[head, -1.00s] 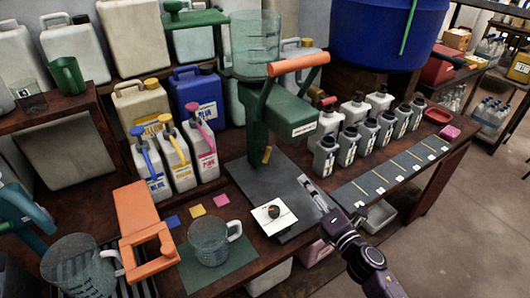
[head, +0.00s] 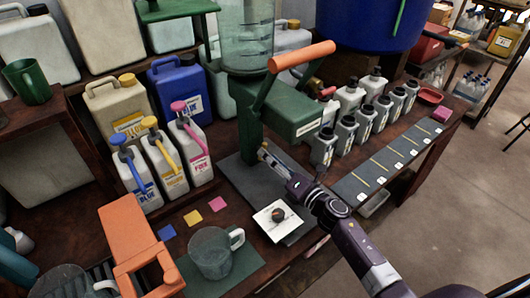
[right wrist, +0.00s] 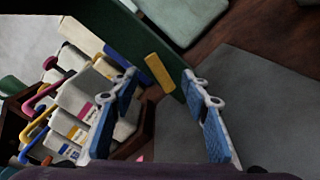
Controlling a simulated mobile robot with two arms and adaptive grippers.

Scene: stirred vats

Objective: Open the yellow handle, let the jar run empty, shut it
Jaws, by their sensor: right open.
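The yellow handle (right wrist: 160,73) is a short bar on the green stand (right wrist: 115,25), and in the right wrist view it lies ahead between my finger tips. In the head view it is mostly hidden by the gripper. The clear jar (head: 246,40) sits on top of the green dispenser (head: 296,115). Its contents are hard to make out. My right gripper (head: 266,155) is open at the foot of the dispenser, with its blue-padded fingers (right wrist: 160,77) apart and nothing between the pads near me. My left gripper is not in view.
A clear mug (head: 210,253) stands on a green mat. White jugs with coloured pumps (head: 165,160) stand left, grey bottles (head: 350,130) right. An orange holder (head: 130,235) is at front left.

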